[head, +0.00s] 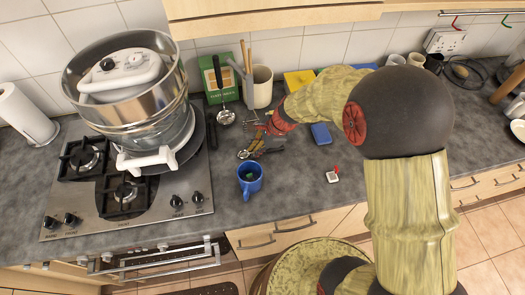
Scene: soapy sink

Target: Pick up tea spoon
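My arm reaches from the right over the grey counter, and my gripper (258,141) is low at the counter behind the blue mug. A small utensil with a silvery bowl end (243,154), which may be the tea spoon, lies right at the gripper. The fingers and the utensils overlap there, so I cannot tell whether the gripper is open or shut, or whether it touches anything. A larger ladle-like utensil (226,118) with a dark handle leans by the green box, behind and left of my gripper.
The blue mug (250,180) stands just in front of my gripper. A green box (214,78) and a utensil jar (262,88) stand behind.

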